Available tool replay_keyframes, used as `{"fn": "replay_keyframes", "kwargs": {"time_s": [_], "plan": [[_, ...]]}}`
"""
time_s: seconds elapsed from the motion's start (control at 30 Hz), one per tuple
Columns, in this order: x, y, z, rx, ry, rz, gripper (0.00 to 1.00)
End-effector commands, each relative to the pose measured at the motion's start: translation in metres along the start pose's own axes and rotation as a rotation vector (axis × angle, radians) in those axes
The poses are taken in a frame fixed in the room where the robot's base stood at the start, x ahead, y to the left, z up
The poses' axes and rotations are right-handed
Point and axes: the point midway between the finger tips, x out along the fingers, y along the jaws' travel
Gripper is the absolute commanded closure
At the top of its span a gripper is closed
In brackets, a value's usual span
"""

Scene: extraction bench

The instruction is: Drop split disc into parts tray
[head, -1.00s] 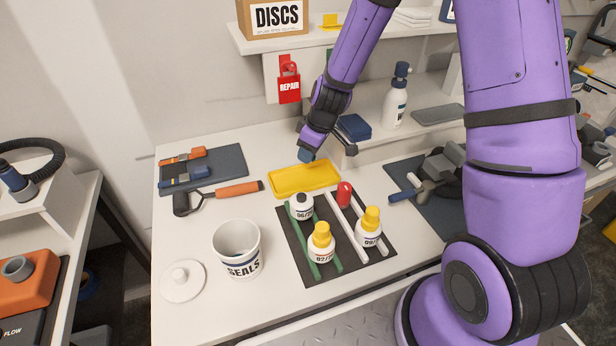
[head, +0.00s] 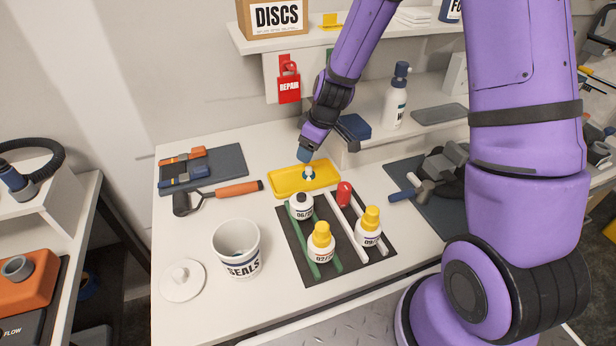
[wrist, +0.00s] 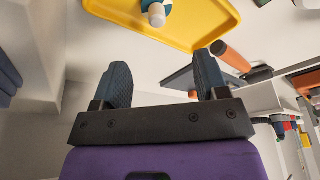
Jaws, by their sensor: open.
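The yellow parts tray (head: 285,183) lies on the bench in the head view; its rim fills the top of the wrist view (wrist: 195,35). A small part with a white knob and a teal base, apparently the split disc (head: 308,174), is in the tray. It also shows at the top edge of the wrist view (wrist: 155,14), partly cut off. My gripper (head: 305,155) is just above the tray. In the wrist view my gripper (wrist: 163,72) has its two fingers wide apart with nothing between them, clear of the part.
A dark mat with three bottles (head: 320,243) and a red cylinder (head: 344,194) lies in front of the tray. An orange-handled tool (head: 238,190) is at its left. A blue block (head: 354,127) and a shelf edge are close right of my gripper.

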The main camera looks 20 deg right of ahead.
Motion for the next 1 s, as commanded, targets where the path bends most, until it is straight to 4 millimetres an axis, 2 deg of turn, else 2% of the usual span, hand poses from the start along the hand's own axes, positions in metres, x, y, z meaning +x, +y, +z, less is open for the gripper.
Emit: {"fn": "replay_keyframes", "kwargs": {"time_s": [0.3, 0.5, 0.7, 1.0], "plan": [[-0.053, 0.001, 0.0, -0.001, 0.002, 0.003, 0.33], [-0.079, 0.0, 0.0, -0.001, 0.001, 0.002, 0.33], [-0.09, 0.0, 0.0, -0.001, -0.001, 0.0, 0.33], [-0.092, 0.0, 0.0, -0.001, -0.001, 0.0, 0.33]]}}
